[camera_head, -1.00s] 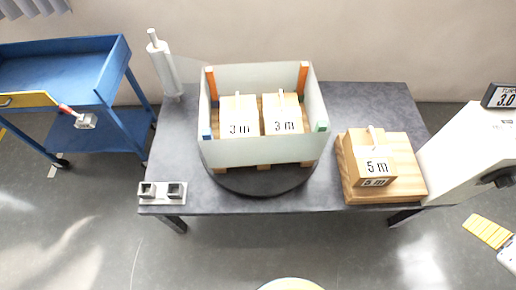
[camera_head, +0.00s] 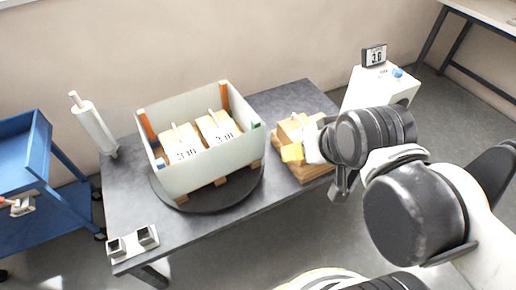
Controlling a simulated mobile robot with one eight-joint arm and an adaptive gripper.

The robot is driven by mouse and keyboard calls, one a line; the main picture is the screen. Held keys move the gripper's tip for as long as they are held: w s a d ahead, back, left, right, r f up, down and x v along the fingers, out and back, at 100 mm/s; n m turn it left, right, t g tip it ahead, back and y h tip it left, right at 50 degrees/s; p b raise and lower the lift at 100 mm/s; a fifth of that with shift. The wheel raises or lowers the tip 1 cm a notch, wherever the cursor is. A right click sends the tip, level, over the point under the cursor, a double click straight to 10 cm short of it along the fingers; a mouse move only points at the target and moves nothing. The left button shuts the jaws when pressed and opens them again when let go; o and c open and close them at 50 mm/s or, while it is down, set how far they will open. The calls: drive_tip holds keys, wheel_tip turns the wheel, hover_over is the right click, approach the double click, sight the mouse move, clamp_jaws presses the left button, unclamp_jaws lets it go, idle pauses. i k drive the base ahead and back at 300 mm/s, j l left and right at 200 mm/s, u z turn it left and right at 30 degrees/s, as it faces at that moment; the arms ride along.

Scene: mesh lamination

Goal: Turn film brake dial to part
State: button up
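A small blue knob-like part (camera_head: 397,72) sits on the cabinet's top right. I cannot tell whether this is the film brake dial, and no dial marking can be read. My arm crosses the right side, partly in front of the cabinet. My gripper (camera_head: 303,149) shows pale and yellow parts over or beside the wooden block at the table's right end. Its finger opening and any contact are unclear.
A pale crate (camera_head: 213,170) with two labelled boxes sits on a dark round plate on the grey table (camera_head: 195,225). A wooden block (camera_head: 290,131) stands on a wooden base to its right. A white roll (camera_head: 95,127) stands back left, beside a blue cart (camera_head: 40,150).

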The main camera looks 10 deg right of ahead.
sight(397, 73)
drive_tip(key=i+l+z, duration=0.1)
drive_tip(key=i+l, duration=0.3)
drive_tip(key=i, duration=0.15)
drive_tip(key=i+l+z, duration=0.15)
drive_tip(key=i+l, duration=0.25)
drive_tip(key=i, duration=0.15)
